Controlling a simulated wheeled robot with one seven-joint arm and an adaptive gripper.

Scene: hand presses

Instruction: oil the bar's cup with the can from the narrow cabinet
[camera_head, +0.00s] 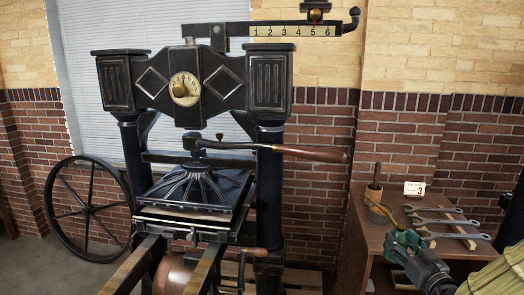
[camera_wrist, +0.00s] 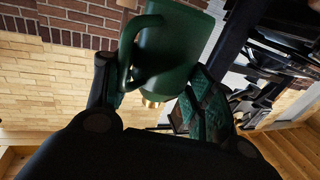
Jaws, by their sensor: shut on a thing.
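A green oil can (camera_head: 401,243) is in my gripper (camera_head: 408,254), in front of the brown cabinet at the right. In the wrist view the can (camera_wrist: 175,55) shows its green body and looped handle between my fingers (camera_wrist: 155,105). A brass-coloured part shows below the body there. The black hand press (camera_head: 195,190) stands left of centre, and its long bar (camera_head: 285,150) with a wooden grip reaches right.
A spoked wheel (camera_head: 88,210) stands left. A numbered beam (camera_head: 295,31) crosses above the press. Open space lies between press and cabinet.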

